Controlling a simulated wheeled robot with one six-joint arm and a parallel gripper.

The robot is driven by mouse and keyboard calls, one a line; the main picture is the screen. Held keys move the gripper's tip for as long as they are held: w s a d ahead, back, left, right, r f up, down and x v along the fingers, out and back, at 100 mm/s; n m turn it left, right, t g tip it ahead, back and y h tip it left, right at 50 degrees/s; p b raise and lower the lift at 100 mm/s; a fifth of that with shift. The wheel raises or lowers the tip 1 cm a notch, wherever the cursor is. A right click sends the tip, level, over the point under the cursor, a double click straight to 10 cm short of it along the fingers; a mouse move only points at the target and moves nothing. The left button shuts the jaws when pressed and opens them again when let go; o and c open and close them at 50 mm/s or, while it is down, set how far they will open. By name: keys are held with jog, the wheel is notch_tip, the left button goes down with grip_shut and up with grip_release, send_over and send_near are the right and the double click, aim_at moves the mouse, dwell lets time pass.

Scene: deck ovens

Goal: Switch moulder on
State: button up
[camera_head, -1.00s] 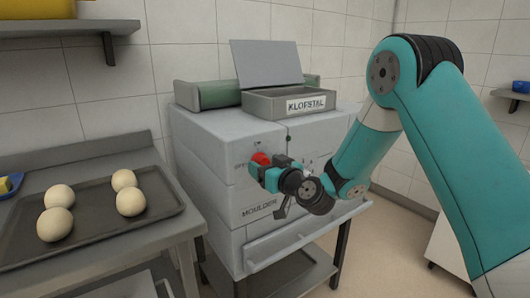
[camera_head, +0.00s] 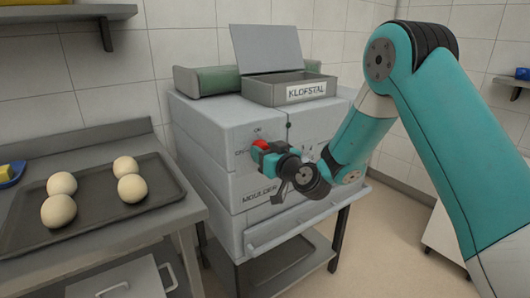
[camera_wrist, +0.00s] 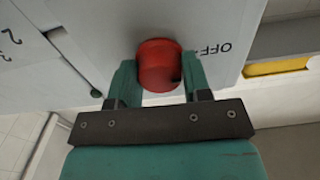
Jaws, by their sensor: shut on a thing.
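The moulder (camera_head: 225,135) is a pale grey machine on a dark stand in the head view, with its name on the lower front. Its red round knob (camera_head: 260,143) sits on the upper left of the front, with small lettering around it. My gripper (camera_head: 262,147) is at the knob and covers part of it. In the wrist view the red knob (camera_wrist: 160,72) is between the two teal fingers of my gripper (camera_wrist: 160,64), which are shut on it. An "OFF" label (camera_wrist: 214,48) shows beside the knob.
A dark tray (camera_head: 95,222) with several dough balls lies on the steel bench at the left. A box labelled KLOFSTAL (camera_head: 262,93) stands on the moulder. A sloping grey shelf (camera_head: 300,225) juts from the moulder's front.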

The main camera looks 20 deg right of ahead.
jog(key=m, duration=0.8)
jog(key=shift+m, duration=0.3)
jog(key=m+p, duration=0.1)
jog(key=m, duration=0.3)
jog(key=shift+r+m, duration=0.1)
jog(key=shift+m, duration=0.2)
jog(key=m+p, duration=0.1)
jog(key=m, duration=0.3)
jog(key=shift+m+p, duration=0.3)
jog(key=o, duration=0.9)
jog(key=shift+d, duration=0.1)
